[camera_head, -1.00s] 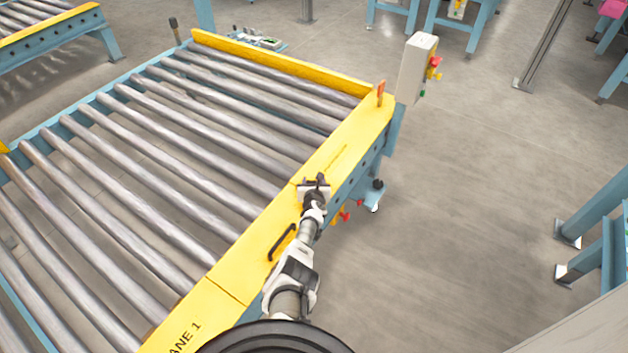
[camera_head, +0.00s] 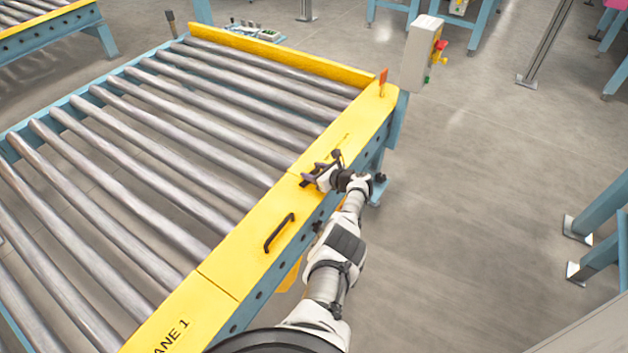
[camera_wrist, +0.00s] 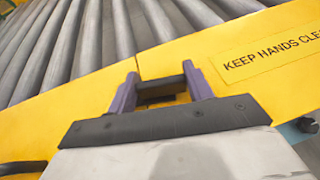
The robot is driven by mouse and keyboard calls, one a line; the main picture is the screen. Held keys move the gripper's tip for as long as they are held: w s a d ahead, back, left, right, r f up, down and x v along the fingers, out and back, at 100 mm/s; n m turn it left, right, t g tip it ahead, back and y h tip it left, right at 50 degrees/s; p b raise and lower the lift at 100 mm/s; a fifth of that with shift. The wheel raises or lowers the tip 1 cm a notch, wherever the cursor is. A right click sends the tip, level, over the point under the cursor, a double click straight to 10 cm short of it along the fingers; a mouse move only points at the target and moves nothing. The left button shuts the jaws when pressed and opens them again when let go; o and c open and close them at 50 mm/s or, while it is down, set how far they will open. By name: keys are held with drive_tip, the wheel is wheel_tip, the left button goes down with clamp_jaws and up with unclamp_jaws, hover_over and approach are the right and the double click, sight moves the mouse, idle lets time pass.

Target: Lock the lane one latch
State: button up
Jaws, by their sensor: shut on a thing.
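My gripper (camera_head: 312,177) is over the yellow side rail of the roller conveyor marked "ANE 1". In the wrist view its two purple fingers (camera_wrist: 160,88) stand on either side of a small dark bar (camera_wrist: 162,90), which I take to be the latch, and are shut on it. The bar lies over the yellow rail (camera_wrist: 85,107), near a "KEEP HANDS CLE…" label (camera_wrist: 272,53). In the head view my gripper hides most of the latch, and I cannot tell whether it is locked.
A black handle (camera_head: 280,233) is on the rail, nearer than my gripper. An orange piece (camera_head: 382,82) stands at the rail's far end, beside a grey control box (camera_head: 420,52). Rollers (camera_head: 170,150) lie to the left.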

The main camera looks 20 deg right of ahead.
drive_tip(key=shift+f+n+g+y+b, duration=0.1)
drive_tip(key=shift+n+g+y+b, duration=0.65)
drive_tip(key=shift+b, duration=1.15)
drive_tip(key=shift+n+y, duration=0.25)
drive_tip(key=shift+y, duration=0.1)
drive_tip(key=shift+r+b, duration=0.25)
drive_tip(key=shift+b, duration=0.2)
drive_tip(key=o, duration=1)
drive_tip(key=shift+a, duration=0.1)
drive_tip(key=p+v, duration=0.6)
drive_tip(key=v, duration=0.7)
drive_tip(key=shift+s+d, duration=0.25)
drive_tip(key=shift+d, duration=0.15)
drive_tip(key=shift+w, duration=0.1)
